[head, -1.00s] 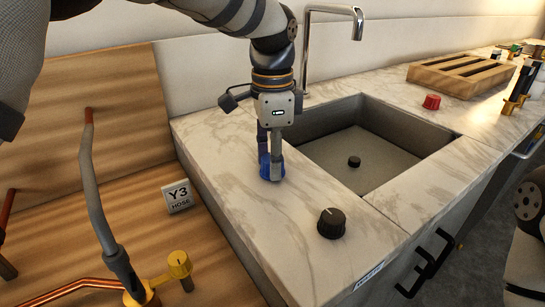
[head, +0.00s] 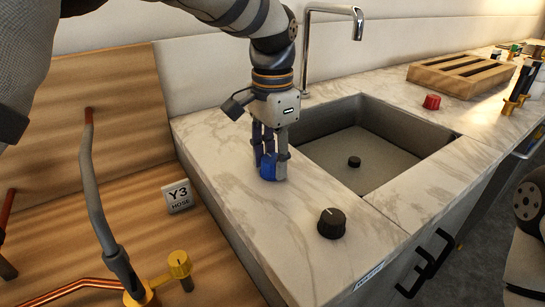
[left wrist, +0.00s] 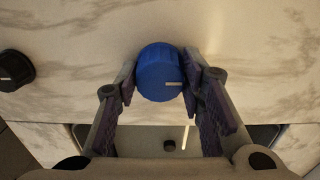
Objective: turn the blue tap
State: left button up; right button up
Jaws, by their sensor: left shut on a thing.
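The blue tap (head: 268,168) is a round knob on the marble counter, left of the sink. My left gripper (head: 270,160) comes down over it from above, with its fingers shut on its sides. In the left wrist view the blue tap (left wrist: 160,75) sits between the two fingertips (left wrist: 159,84), and its white mark points right. In the head view the fingers hide part of the tap. My right gripper is not seen; an arm part shows at the right edge.
A black knob (head: 332,223) stands on the counter in front, and a red knob (head: 432,102) stands beyond the sink (head: 400,140). A chrome faucet (head: 307,50) rises behind. A wooden rack (head: 460,75) lies at the back right. A yellow valve (head: 179,264) and hose are at the lower left.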

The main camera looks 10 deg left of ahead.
aim_at(272, 158)
pick_arm(q)
jog(key=o, duration=1.1)
jog(key=shift+o, duration=0.2)
notch_tip(272, 158, up, 12)
